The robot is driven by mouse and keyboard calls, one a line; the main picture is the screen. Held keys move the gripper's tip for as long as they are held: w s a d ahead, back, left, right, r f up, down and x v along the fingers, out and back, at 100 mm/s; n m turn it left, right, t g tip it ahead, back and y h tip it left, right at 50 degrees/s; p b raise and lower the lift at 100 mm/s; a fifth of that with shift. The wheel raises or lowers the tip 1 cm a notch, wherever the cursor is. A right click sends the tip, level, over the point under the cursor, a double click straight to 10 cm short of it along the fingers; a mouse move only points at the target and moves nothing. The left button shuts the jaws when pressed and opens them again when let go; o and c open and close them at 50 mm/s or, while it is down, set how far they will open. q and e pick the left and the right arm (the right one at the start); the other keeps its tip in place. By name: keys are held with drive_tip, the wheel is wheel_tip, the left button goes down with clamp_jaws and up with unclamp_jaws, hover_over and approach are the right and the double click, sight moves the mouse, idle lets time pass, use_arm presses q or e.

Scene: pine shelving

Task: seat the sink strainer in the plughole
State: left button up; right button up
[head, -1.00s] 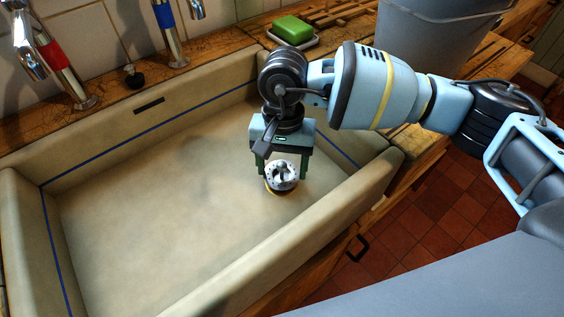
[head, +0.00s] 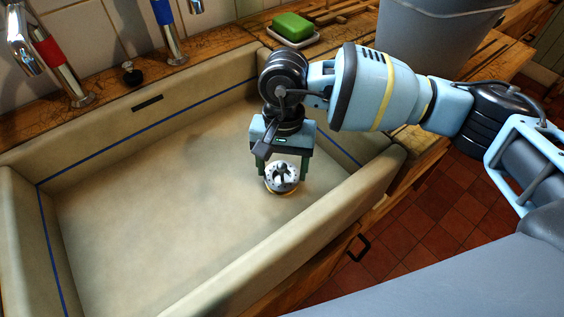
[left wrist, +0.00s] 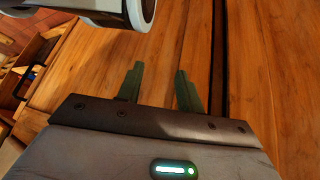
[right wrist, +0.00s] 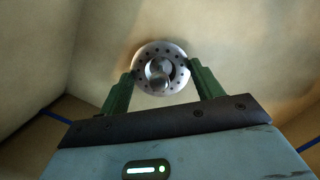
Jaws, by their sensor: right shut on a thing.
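The sink strainer (head: 282,178) is a round, silvery disc with small holes and a central knob. My right gripper (head: 283,172) is shut on it, one finger at each side, low over the sink floor. In the right wrist view the strainer (right wrist: 151,84) shows between the fingertips (right wrist: 160,80). A thin brass-coloured edge (head: 293,190) shows just under the strainer in the head view, perhaps the plughole's rim. The plughole's opening is hidden, and I cannot tell whether the strainer touches it. My left gripper (left wrist: 157,82) is open and empty in the left wrist view, over wooden boards.
The pale sink (head: 150,220) has high walls around my right gripper; its front wall is close. Taps (head: 60,70) and a small black plug (head: 131,73) are along the back. Green soap (head: 293,27) in a dish and a grey bucket (head: 435,35) stand behind my right arm.

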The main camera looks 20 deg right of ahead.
sight(282, 164)
use_arm(q)
drive_tip(key=shift+s+f+b, duration=0.35)
drive_tip(key=shift+f+b, duration=0.15)
drive_tip(key=shift+f, duration=0.05)
use_arm(e)
drive_tip(key=shift+f, duration=0.85)
drive_tip(key=o, duration=1.1)
drive_tip(key=shift+c, duration=0.2)
drive_tip(key=shift+w+r, duration=0.1)
drive_tip(key=shift+r, duration=0.2)
drive_tip(key=r, duration=0.6)
drive_tip(key=shift+w+d+r, duration=0.15)
drive_tip(key=shift+w+d, duration=0.05)
drive_tip(key=shift+w, duration=0.2)
use_arm(q)
drive_tip(key=shift+w+r, duration=0.25)
drive_tip(key=shift+w, duration=0.45)
use_arm(e)
drive_tip(key=shift+r, duration=0.4)
drive_tip(key=shift+r, duration=0.1)
